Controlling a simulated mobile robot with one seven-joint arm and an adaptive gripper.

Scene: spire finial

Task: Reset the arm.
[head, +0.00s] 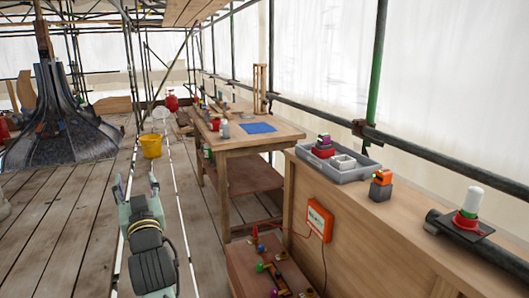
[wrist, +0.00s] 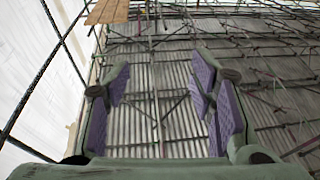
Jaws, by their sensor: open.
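My gripper (head: 139,187) is raised over the plank floor (head: 96,190) in the head view, left of the benches, with its fingers pointing up and away. In the wrist view my gripper (wrist: 162,100) shows its purple-padded fingers spread wide apart. Nothing is between them. Behind the fingers are only scaffold poles and pale sheeting. My gripper touches nothing that I can see.
A wooden counter (head: 360,225) at right bears a grey tray (head: 358,172), an orange-and-grey block (head: 381,186) and a white-and-red object (head: 468,208). A workbench (head: 260,140) stands behind it. A yellow bucket (head: 151,146) and dark spire (head: 60,125) stand farther back.

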